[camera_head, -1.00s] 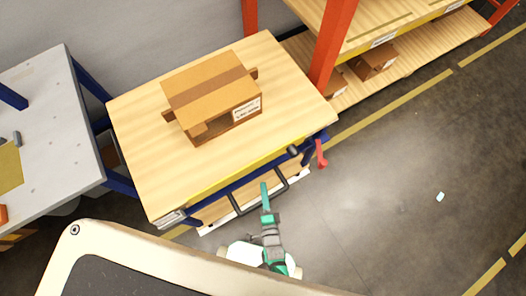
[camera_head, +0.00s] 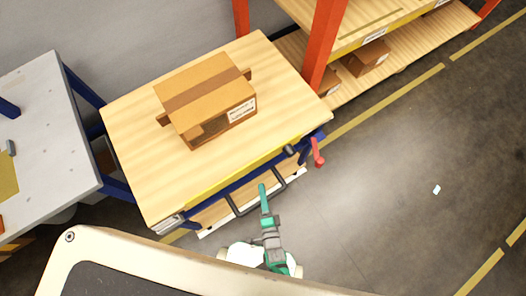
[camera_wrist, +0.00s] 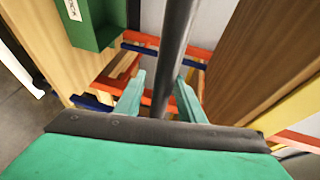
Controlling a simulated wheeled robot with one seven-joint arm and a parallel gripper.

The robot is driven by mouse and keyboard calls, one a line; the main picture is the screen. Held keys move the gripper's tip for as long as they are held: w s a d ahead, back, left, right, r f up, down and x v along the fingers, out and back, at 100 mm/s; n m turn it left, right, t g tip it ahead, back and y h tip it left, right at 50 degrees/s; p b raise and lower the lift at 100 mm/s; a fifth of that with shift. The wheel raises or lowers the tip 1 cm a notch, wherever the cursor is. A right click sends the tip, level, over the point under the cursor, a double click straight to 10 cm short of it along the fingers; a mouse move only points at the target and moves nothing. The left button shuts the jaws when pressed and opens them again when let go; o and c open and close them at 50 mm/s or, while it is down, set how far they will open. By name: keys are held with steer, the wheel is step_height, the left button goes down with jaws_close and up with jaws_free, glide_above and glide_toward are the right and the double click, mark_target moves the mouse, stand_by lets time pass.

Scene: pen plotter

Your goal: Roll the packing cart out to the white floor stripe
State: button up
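The packing cart (camera_head: 135,130) has a pale wooden top with a yellow front edge and a blue frame. A cardboard box (camera_head: 207,98) lies on it. A black handle (camera_head: 236,208) runs along its front side, and a red lever (camera_head: 317,153) sticks out at its right corner. My green gripper (camera_head: 263,192) is at the handle. In the wrist view my gripper (camera_wrist: 158,95) is open, its fingers apart on both sides of a dark bar (camera_wrist: 176,45), with a gap at the left finger. I cannot make out the white floor stripe in the head view.
A grey workbench (camera_head: 50,130) stands left of the cart. An orange rack (camera_head: 322,45) with cartons stands behind at the right. Yellow lines (camera_head: 390,102) mark the floor. The grey floor at the right is open, with a small white scrap (camera_head: 437,189).

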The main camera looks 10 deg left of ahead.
steer(key=v, duration=1)
steer(key=shift+s, duration=0.3)
steer(key=shift+d, duration=0.1)
step_height(320, 180, up, 30)
steer(key=d+n+h, duration=0.1)
steer(key=n+h, duration=0.5)
steer(key=n, duration=0.6)
steer(key=shift+s+f+n+t, duration=0.2)
steer(key=shift+s+n+t, duration=0.1)
steer(key=shift+s+t, duration=0.1)
steer(key=shift+d, duration=0.1)
steer(key=shift+c, duration=0.4)
steer(key=shift+c, duration=0.2)
